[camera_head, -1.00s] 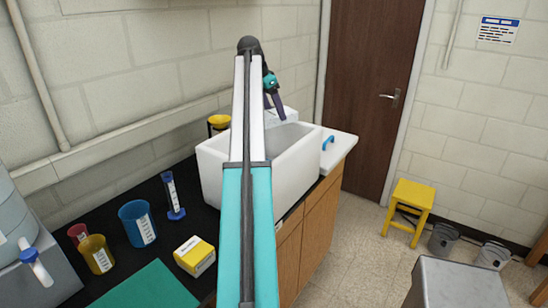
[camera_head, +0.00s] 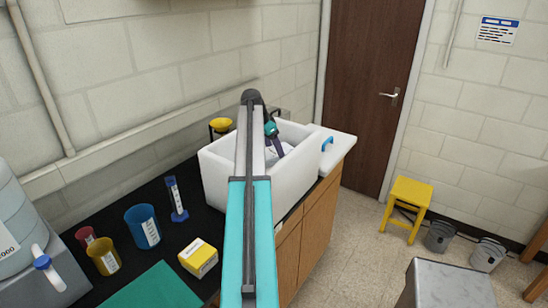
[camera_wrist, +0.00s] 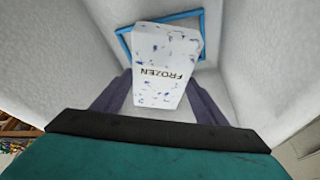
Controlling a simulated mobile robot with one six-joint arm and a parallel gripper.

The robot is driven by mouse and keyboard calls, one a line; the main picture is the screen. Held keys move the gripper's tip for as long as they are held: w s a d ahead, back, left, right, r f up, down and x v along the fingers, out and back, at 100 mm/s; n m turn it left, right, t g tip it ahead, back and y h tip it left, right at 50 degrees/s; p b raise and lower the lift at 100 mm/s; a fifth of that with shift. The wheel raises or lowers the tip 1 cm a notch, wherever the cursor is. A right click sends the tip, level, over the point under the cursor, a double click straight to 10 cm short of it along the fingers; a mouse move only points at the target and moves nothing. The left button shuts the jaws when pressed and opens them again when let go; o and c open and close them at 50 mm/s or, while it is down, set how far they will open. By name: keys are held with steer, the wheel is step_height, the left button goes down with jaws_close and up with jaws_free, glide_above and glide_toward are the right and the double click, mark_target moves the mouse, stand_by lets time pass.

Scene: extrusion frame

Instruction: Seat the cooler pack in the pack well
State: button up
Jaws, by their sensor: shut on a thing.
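The cooler pack (camera_wrist: 165,60) is a white block with blue flecks and the word FROZEN. My gripper (camera_wrist: 162,80) is shut on it, one purple finger on each side. In the head view my gripper (camera_head: 273,148) reaches down into the open white cooler box (camera_head: 222,181), and a pale bit of the pack (camera_head: 288,149) shows. The pack well appears as a blue rectangular outline (camera_wrist: 121,42) on the box floor in the wrist view. The pack covers much of it and looks turned slightly against it. The gap between pack and floor cannot be told.
The box walls stand close around my gripper. The box lid (camera_head: 336,147) with a blue handle lies at its right. A blue-footed cylinder (camera_head: 174,198), blue beaker (camera_head: 143,226) and yellow carton (camera_head: 199,257) stand on the black counter to the left.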

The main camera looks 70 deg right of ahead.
mark_target(274, 161)
steer(key=shift+f, duration=0.75)
steer(key=shift+f+p, duration=1.05)
steer(key=shift+f, duration=1.05)
steer(key=shift+f+b, duration=0.45)
steer(key=shift+f, duration=0.05)
steer(key=o, duration=1.5)
steer(key=shift+c, duration=0.2)
steer(key=shift+r, duration=0.1)
